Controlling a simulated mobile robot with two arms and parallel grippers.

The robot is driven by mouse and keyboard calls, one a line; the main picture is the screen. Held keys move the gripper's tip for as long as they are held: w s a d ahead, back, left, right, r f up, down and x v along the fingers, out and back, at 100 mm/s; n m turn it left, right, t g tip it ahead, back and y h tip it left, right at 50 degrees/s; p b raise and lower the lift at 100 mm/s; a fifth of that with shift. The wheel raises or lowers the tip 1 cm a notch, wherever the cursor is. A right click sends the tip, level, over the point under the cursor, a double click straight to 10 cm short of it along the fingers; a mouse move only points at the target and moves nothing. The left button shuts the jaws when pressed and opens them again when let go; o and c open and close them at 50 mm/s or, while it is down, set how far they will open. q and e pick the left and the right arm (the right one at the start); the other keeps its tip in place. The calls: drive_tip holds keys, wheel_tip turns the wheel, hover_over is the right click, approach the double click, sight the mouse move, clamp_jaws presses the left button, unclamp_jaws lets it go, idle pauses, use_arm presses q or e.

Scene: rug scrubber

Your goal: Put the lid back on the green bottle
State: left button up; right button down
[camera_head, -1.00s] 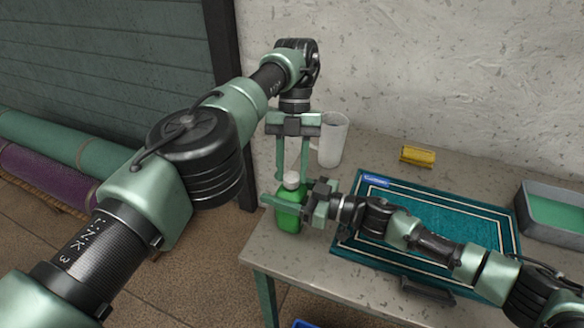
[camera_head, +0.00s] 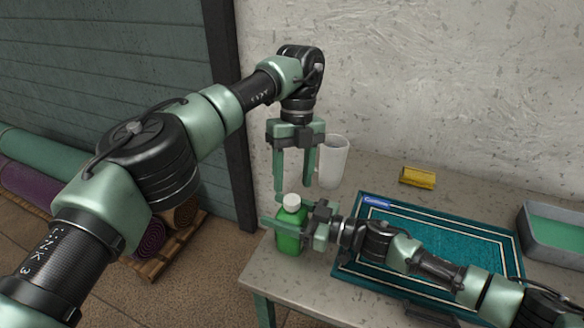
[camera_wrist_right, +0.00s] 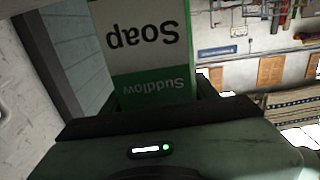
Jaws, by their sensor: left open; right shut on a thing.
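The green bottle (camera_head: 286,241) stands upright near the table's left end. A white lid (camera_head: 292,200) sits on its top; I cannot tell how tightly. My right gripper (camera_head: 279,228) is shut on the bottle's body, from the right. In the right wrist view the bottle (camera_wrist_right: 150,60) fills the top middle, its "Soap Suddlow" label upside down. My left gripper (camera_head: 293,193) points down over the lid, open, with its fingers apart on either side above it. It does not seem to hold the lid.
A clear cup (camera_head: 333,163) stands just behind and right of the bottle. A yellow sponge-like block (camera_head: 417,177), a teal rug (camera_head: 430,240) and a grey tray with green contents (camera_head: 553,240) occupy the table (camera_head: 262,275) to the right.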

sight(292, 200)
use_arm(q)
drive_tip(key=r+n, duration=0.1)
drive_tip(key=r+n+t, duration=0.1)
drive_tip(key=n, duration=0.2)
drive_tip(key=shift+s+a+r+n+t, duration=0.1)
drive_tip(key=shift+s+r+n+t, duration=0.2)
drive_tip(key=shift+s+r+n, duration=0.1)
drive_tip(key=r+n, duration=0.1)
drive_tip(key=n, duration=0.1)
drive_tip(key=s+r+n+t, duration=0.1)
drive_tip(key=shift+s+n+h, duration=0.25)
drive_tip(key=shift+n+h, duration=0.05)
drive_tip(key=shift+n, duration=0.1)
drive_tip(key=shift+f, duration=0.15)
drive_tip(key=shift+f, duration=3.95)
